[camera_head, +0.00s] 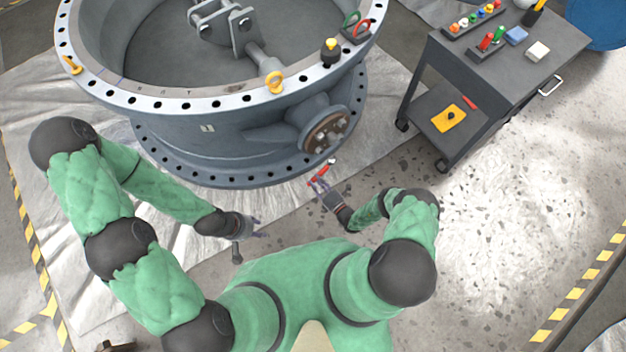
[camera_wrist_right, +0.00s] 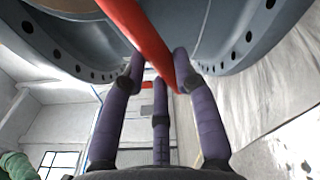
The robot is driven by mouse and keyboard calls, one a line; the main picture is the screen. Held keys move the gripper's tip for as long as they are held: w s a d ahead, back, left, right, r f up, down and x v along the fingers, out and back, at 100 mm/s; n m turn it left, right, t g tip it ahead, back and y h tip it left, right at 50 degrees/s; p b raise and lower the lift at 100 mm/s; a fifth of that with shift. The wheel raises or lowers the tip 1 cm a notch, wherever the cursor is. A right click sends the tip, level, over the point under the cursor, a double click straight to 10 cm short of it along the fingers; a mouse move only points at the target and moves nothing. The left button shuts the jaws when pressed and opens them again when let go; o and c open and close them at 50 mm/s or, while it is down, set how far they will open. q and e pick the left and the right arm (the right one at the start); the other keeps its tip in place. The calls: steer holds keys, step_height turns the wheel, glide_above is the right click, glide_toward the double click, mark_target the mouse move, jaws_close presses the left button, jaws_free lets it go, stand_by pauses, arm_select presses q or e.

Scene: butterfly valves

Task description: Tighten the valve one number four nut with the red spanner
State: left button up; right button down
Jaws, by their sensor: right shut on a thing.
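The large grey butterfly valve (camera_head: 215,135) stands ahead with a holed flange ring. A round brown cover (camera_head: 327,131) with several nuts faces me on its side stub; I cannot read which nut is number four. My right gripper (camera_head: 318,185) is shut on the red spanner (camera_head: 321,172), just below and in front of that cover and apart from it. In the right wrist view the red spanner (camera_wrist_right: 148,40) runs diagonally between the fingers (camera_wrist_right: 155,75), up toward the grey valve body; its far end is cut off. My left gripper (camera_head: 260,229) is open and empty, left of my right one.
A dark trolley (camera_head: 500,65) at the upper right carries coloured items on top and a yellow piece on its lower shelf. The floor (camera_head: 520,200) at right is clear.

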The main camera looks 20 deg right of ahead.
steer(key=shift+a+f, duration=0.3)
steer(key=shift+x, duration=2.05)
steer(key=shift+w+a, duration=0.15)
steer(key=shift+w, duration=0.2)
steer(key=shift+w+a, duration=0.15)
steer(key=shift+w, duration=0.4)
steer(key=shift+w+a, duration=0.2)
steer(key=shift+w, duration=0.3)
steer(key=shift+r, duration=0.1)
